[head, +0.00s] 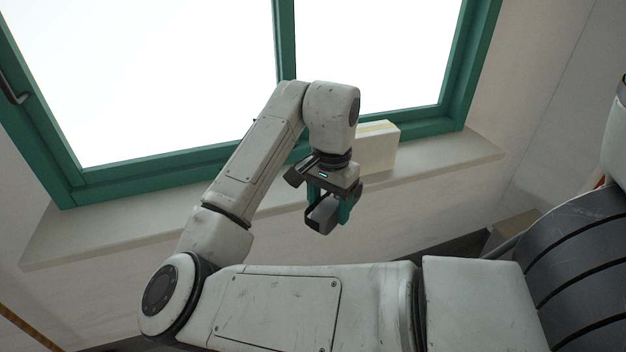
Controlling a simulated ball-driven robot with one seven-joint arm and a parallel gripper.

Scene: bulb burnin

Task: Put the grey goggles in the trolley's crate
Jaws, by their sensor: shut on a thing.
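My gripper (328,205) hangs below my wrist, in front of the window sill, and points downward. It is shut on the grey goggles (322,216), which show as a grey, rounded shape with a dark edge between the teal fingers. The goggles are in the air, clear of the sill as seen here. Part of them is hidden by the fingers. The trolley and its crate cannot be made out in this view.
A pale box (377,150) with a yellowish stripe stands on the window sill (110,232), behind my gripper. A green-framed window (160,155) rises behind the sill. A small tan object (512,232) shows at the lower right, partly hidden.

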